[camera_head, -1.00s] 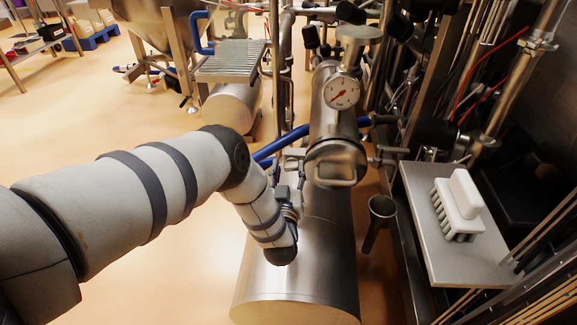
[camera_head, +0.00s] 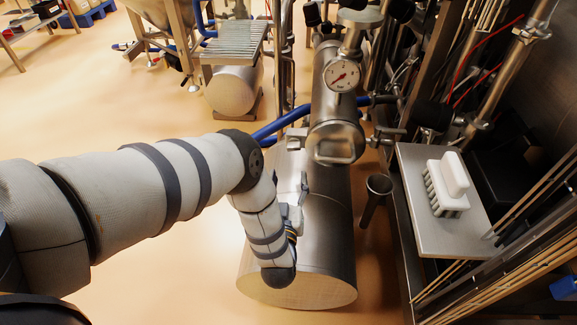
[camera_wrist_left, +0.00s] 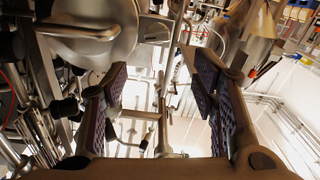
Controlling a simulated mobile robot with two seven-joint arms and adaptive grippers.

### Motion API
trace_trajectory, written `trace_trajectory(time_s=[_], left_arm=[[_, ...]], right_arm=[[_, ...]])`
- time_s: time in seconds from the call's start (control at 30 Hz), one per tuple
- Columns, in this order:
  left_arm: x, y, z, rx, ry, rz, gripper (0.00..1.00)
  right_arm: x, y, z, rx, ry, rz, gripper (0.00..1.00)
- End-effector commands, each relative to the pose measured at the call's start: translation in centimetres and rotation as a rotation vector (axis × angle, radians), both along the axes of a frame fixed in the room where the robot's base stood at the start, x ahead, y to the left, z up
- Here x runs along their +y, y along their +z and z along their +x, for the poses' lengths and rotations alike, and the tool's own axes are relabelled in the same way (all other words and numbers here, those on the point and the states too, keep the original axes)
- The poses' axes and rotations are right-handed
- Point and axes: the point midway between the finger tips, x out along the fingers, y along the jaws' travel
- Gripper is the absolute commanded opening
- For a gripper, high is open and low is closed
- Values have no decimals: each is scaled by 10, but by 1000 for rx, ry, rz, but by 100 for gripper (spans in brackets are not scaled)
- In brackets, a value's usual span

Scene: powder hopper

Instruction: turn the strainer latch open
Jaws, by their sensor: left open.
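The strainer (camera_head: 333,105) is a tilted steel cylinder with a round gauge (camera_head: 343,75) and a looped handle on its lower end cap (camera_head: 335,143). A small metal fitting (camera_head: 297,138) on the cap's left side may be the latch; I cannot tell which way it is turned. My left gripper (camera_head: 302,185) is below and left of the cap, apart from it, above a large steel cylinder. In the left wrist view, my left gripper's (camera_wrist_left: 160,95) padded fingers are open and empty. The cap with its handle (camera_wrist_left: 78,30) shows at upper left there. My right gripper is out of view.
The large steel cylinder (camera_head: 330,235) lies under my left arm. A dark funnel-like cup (camera_head: 378,187) stands to its right. A white brush (camera_head: 447,185) lies on a metal shelf (camera_head: 462,235). A blue hose (camera_head: 280,125) runs behind the gripper. Open floor is at left.

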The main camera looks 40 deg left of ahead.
Motion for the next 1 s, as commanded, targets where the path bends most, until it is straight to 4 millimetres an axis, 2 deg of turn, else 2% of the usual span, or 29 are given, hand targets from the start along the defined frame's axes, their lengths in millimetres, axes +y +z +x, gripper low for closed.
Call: trace_trajectory(time_s=[0.27,0.77,0.87,1.0], left_arm=[[-11,1,-18,-1,0,1,53],[-12,0,-20,0,0,0,53],[-20,-1,-31,2,-1,-1,53],[-40,-1,-56,4,-13,-1,53]], right_arm=[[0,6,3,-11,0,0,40],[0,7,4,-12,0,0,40],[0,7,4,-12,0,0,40],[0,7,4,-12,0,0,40]])
